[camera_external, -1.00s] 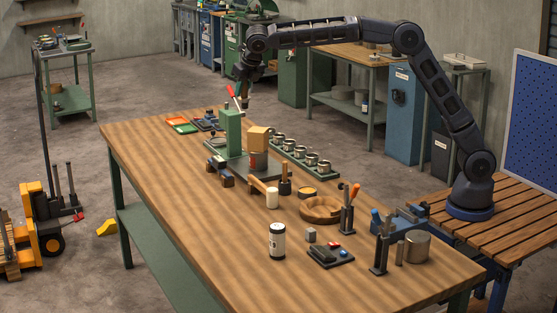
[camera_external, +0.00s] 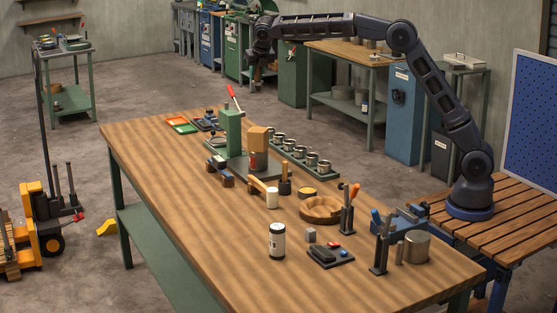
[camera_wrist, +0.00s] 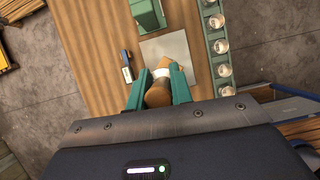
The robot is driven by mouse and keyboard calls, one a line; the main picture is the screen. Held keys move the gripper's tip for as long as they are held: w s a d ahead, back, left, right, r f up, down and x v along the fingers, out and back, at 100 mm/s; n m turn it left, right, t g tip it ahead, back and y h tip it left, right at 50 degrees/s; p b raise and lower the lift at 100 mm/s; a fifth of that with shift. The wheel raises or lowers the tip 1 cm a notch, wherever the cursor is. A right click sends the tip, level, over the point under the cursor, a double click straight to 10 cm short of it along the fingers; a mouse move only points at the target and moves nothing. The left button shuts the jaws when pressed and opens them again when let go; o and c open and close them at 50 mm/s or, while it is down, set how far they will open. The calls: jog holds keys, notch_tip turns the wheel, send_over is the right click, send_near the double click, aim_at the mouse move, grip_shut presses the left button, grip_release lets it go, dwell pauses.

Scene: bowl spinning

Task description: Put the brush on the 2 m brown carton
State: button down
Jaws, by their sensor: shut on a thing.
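My gripper (camera_wrist: 158,85) is shut on a brown thing with a pale band, seen between its two teal fingers in the wrist view; I take it to be the brush (camera_wrist: 158,95), partly hidden by the wrist housing. In the external view my gripper (camera_external: 257,82) is small and dark, high above the far part of the workbench, and the held thing is hard to make out. I cannot identify a 2 m brown carton for sure in either view.
Below is the wooden workbench (camera_external: 190,210). A green press (camera_external: 230,130) with a red lever and a tan block (camera_external: 258,138) stands beneath the gripper. A rack of round tins (camera_external: 301,153) lies to its right. The bench's near left is clear.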

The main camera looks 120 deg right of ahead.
notch_tip(320, 180, down, 16)
jog(key=shift+r, duration=0.2)
dwell(0.4)
jog(key=shift+f, duration=0.1)
jog(key=c, duration=1.3)
grip_release()
jog(key=shift+o, duration=0.3)
